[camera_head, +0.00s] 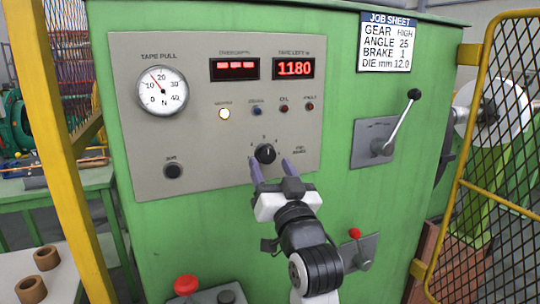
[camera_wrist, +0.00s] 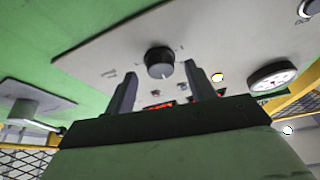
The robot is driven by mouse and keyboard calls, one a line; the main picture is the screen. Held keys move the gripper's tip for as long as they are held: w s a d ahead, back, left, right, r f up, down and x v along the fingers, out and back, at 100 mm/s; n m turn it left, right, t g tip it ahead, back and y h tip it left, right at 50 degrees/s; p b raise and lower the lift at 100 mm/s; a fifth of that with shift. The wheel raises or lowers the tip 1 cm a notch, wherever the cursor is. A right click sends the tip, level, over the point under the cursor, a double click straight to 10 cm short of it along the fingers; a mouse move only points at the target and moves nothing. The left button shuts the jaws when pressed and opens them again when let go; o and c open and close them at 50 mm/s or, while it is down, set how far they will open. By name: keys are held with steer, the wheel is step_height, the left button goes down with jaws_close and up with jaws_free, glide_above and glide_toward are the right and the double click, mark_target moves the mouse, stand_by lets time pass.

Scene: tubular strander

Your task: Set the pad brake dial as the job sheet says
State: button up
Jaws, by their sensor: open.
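The pad brake dial (camera_head: 265,153) is a round black knob low on the grey panel, with small marks around it that are hard to read. Its pale pointer line seems to point up toward the displays; in the wrist view the dial (camera_wrist: 159,62) shows this line too. My gripper (camera_head: 271,166) is open and empty just below the dial, one finger toward each side. In the wrist view the dial lies beyond and between the fingertips, apart from them. The job sheet (camera_head: 388,43) at top right reads gear HIGH, angle 25, brake 1, die 12.0 mm.
The panel (camera_head: 205,150) also holds a round gauge (camera_head: 162,91), a red 1180 display (camera_head: 294,68), several lamps and a black button (camera_head: 173,171). A lever (camera_head: 400,125) stands out at right. A red mushroom button (camera_head: 186,285) is low. Yellow guard frames flank both sides.

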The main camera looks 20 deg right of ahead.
steer(key=shift+x, duration=0.85)
steer(key=shift+c, duration=0.3)
steer(key=c, duration=0.9)
